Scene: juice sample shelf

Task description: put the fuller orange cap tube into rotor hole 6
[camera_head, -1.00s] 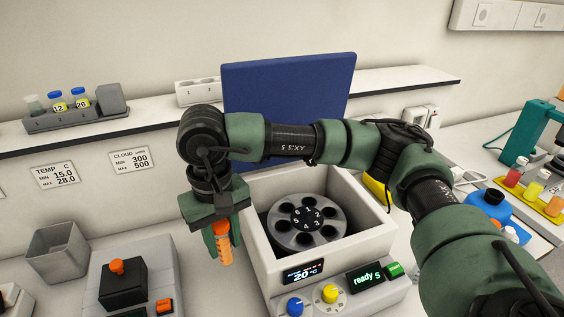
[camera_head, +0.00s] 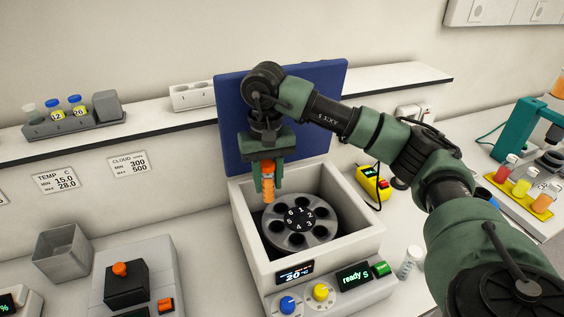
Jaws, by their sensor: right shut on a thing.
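My right gripper (camera_head: 268,179) is shut on the orange cap tube (camera_head: 268,188), which hangs upright between the fingers. The tube's lower end is over the left rear part of the centrifuge bowl, above the rotor and apart from it. The dark grey rotor (camera_head: 299,219) has several empty-looking holes around a black hub with white numbers; the number 6 is on the hub's left upper side. The gripper and tube partly hide the bowl's rear left wall. My left gripper is not in view.
The white centrifuge (camera_head: 252,251) has its blue lid (camera_head: 231,112) open behind the gripper. A clear vial (camera_head: 410,258) and a yellow device (camera_head: 375,184) stand right.

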